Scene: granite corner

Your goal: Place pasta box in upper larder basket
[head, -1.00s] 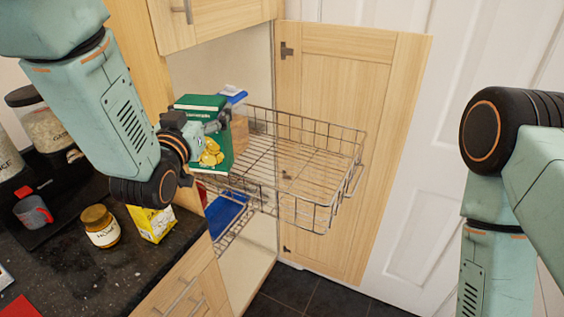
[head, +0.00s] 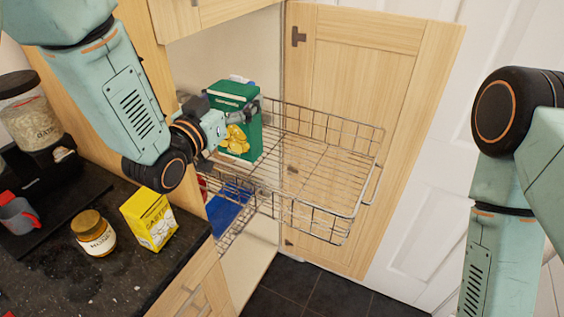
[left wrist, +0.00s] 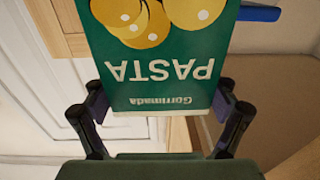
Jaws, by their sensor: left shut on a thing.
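The pasta box (head: 240,137) is green with yellow pasta pictures and stands about upright in the head view. My left gripper (head: 230,120) is shut on it, with fingers on both sides. In the left wrist view the box (left wrist: 160,75) fills the middle, its PASTA lettering upside down, between the two fingers (left wrist: 163,115). The upper larder basket (head: 310,166) is a pulled-out wire basket. The box is over its left, inner end; whether it touches the basket floor I cannot tell. My right gripper is out of view.
The larder door (head: 350,110) stands open behind the basket. A lower basket holds a blue item (head: 228,207). A yellow packet (head: 150,218) and a honey jar (head: 93,233) stand on the dark counter. The basket's right part is empty.

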